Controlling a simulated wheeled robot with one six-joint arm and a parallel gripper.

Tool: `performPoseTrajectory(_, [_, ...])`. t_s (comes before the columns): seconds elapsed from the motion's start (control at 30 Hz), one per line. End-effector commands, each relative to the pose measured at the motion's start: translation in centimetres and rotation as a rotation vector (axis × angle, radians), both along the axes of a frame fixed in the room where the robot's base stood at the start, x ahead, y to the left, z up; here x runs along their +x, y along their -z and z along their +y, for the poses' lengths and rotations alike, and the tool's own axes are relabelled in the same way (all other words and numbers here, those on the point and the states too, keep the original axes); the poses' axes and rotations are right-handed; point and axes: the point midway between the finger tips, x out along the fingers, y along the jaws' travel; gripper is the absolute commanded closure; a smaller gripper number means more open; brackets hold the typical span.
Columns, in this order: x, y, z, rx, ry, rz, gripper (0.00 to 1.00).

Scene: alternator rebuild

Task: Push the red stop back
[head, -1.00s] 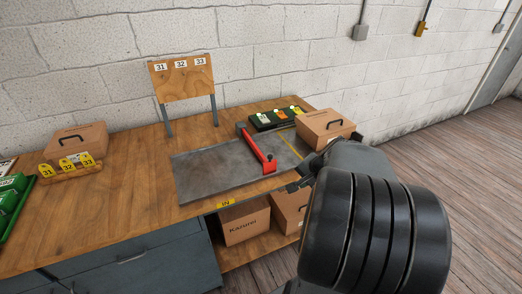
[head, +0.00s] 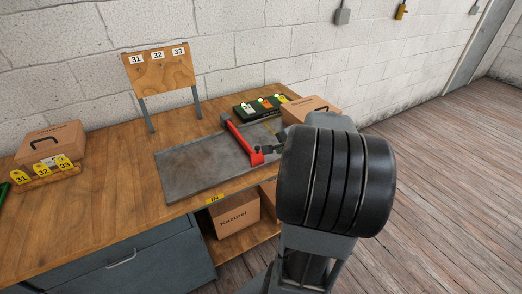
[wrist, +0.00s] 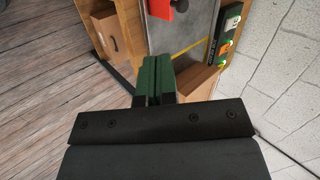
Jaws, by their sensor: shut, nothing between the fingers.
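The red stop (head: 241,138) is a long bar lying across the grey metal plate (head: 190,172) on the bench, with a small upright tab at its near end. In the wrist view the shut green fingers (wrist: 154,60) hold nothing. There the stop's red end (wrist: 160,8) shows at the top edge, beyond the fingertips with a visible gap in the picture. The plate (wrist: 172,38) lies ahead of them.
A cardboard box (head: 306,108) stands right of the plate, behind my arm. A dark tray (head: 262,106) with coloured items is at the back. A numbered board (head: 158,70) stands at the rear. Boxes (head: 236,215) sit on the shelf below.

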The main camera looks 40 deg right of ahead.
Motion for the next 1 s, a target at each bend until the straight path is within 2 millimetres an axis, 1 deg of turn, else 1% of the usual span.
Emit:
performPoseTrajectory(0.2, [2.7, 3.2, 0.2, 0.004, -0.004, 0.005, 1.0])
performPoseTrajectory(0.47, [5.8, 6.6, 0.3, 0.002, -0.004, 0.004, 1.0])
performPoseTrajectory(0.5, [6.4, 6.4, 0.3, 0.001, -0.005, 0.002, 1.0])
performPoseTrajectory(0.6, [7.7, 6.6, 0.3, -0.001, -0.005, 0.003, 1.0])
performPoseTrajectory(0.7, [8.6, 6.7, 0.3, -0.001, -0.004, 0.001, 1.0])
performPoseTrajectory(0.83, [9.3, 6.9, 0.3, -0.001, -0.004, 0.002, 1.0])
performPoseTrajectory(1.0, [9.7, 7.0, 0.3, -0.001, -0.003, 0.001, 1.0])
